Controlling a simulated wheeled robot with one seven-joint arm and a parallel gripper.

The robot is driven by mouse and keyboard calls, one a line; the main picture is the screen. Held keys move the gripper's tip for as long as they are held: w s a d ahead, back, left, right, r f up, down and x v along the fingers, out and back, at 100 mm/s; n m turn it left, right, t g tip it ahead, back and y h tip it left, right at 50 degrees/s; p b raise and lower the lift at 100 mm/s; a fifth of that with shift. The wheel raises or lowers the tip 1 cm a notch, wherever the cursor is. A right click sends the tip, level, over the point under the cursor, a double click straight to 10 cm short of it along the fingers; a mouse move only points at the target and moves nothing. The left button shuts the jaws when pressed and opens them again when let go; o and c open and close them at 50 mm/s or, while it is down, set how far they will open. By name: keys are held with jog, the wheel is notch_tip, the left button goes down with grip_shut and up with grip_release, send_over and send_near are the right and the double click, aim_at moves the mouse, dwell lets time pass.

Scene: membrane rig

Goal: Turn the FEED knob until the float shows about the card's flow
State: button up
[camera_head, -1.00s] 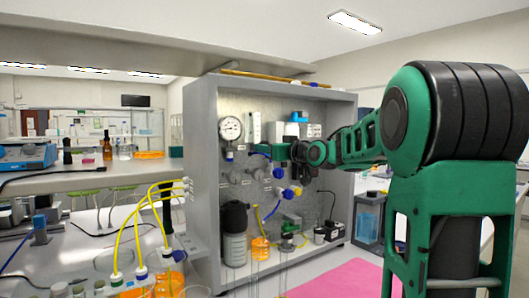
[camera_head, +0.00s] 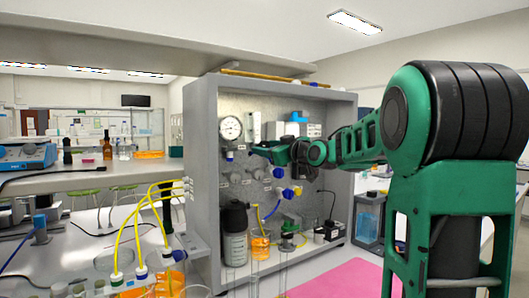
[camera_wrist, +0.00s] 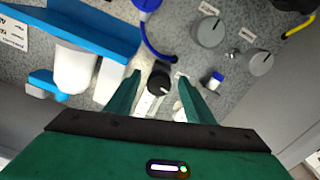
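In the wrist view a black knob (camera_wrist: 160,80) with a white pointer mark sits at the end of a pale, clear flowmeter body. Its label does not show, so I cannot read whether it says FEED. My gripper (camera_wrist: 160,88) is open, with one green finger on each side of the knob and small gaps showing. In the head view my gripper (camera_head: 256,150) is at the panel, just below the upright flowmeter (camera_head: 254,127). The float and its reading are too small to make out. I cannot identify the card with the flow.
Two grey knobs (camera_wrist: 208,31) (camera_wrist: 261,62) are on the panel nearby. A blue tube (camera_wrist: 150,38) curves close to the fingers. A blue bracket with a white cylinder (camera_wrist: 75,68) stands to the left. A pressure gauge (camera_head: 230,128) is left of the flowmeter.

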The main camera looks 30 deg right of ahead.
jog(key=s, duration=1)
jog(key=shift+s+d, duration=0.2)
jog(key=shift+s, duration=0.15)
jog(key=shift+f, duration=0.1)
dwell(1.7)
jog(key=s+a+f+m+g, duration=0.1)
jog(key=s+f+m+g, duration=0.2)
jog(key=f, duration=0.5)
jog(key=s+a+f+g+h, duration=0.15)
jog(key=s+f+g, duration=0.3)
jog(key=f, duration=0.45)
jog(key=s+a+f+m+g+y, duration=0.1)
jog(key=s+f+m+g, duration=0.1)
jog(key=s+f, duration=0.45)
jog(key=s+a+f+m+g, duration=0.2)
jog(key=s+f+g, duration=0.2)
jog(key=s, duration=0.6)
jog(key=s+a+f+m+g, duration=0.3)
jog(key=s+f+g, duration=0.1)
jog(key=s+f, duration=0.5)
jog(key=shift+s, duration=0.7)
jog(key=shift+g, duration=0.25)
